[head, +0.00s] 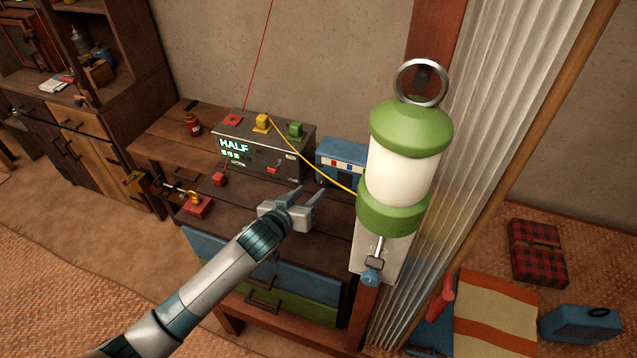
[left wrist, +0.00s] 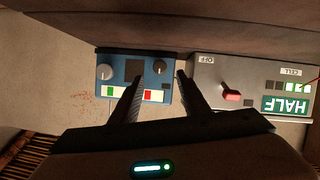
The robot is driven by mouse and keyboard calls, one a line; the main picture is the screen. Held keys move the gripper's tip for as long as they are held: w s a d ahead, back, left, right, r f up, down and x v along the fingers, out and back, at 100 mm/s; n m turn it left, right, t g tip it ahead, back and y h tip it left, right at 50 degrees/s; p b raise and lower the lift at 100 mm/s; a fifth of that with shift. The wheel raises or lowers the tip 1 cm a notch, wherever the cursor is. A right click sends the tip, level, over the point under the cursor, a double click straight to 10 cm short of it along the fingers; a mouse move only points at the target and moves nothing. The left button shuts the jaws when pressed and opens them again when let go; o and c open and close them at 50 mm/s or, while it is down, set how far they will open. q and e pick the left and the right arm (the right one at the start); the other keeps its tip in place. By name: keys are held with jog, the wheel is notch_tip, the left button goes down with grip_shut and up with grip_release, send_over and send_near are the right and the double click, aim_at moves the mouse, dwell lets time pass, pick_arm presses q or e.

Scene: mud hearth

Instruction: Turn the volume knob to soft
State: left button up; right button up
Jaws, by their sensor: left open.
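The blue radio-like box (head: 341,158) stands at the back of the dark table, partly hidden by the lantern in the head view. In the left wrist view the blue box (left wrist: 138,97) shows two round grey knobs, one at its left (left wrist: 104,72) and one at its right (left wrist: 159,67). A dark square lies between them, with green, white and red marked strips below. I cannot tell which knob is the volume or read its setting. My left gripper (head: 309,192) is open and empty in front of the box, apart from it. Its fingers (left wrist: 159,77) frame the right-hand knob.
A grey metal box (head: 265,150) with a lit HALF display and red lever stands left of the blue box. A green-and-white lantern (head: 404,165) is at the right. A yellow cable (head: 310,165) crosses between. A red-based brass item (head: 197,205) sits at the table's left.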

aim_at(321, 184)
pick_arm(q)
jog(key=shift+p+x, duration=0.6)
jog(key=shift+x, duration=2.7)
jog(key=shift+c, duration=0.4)
grip_shut()
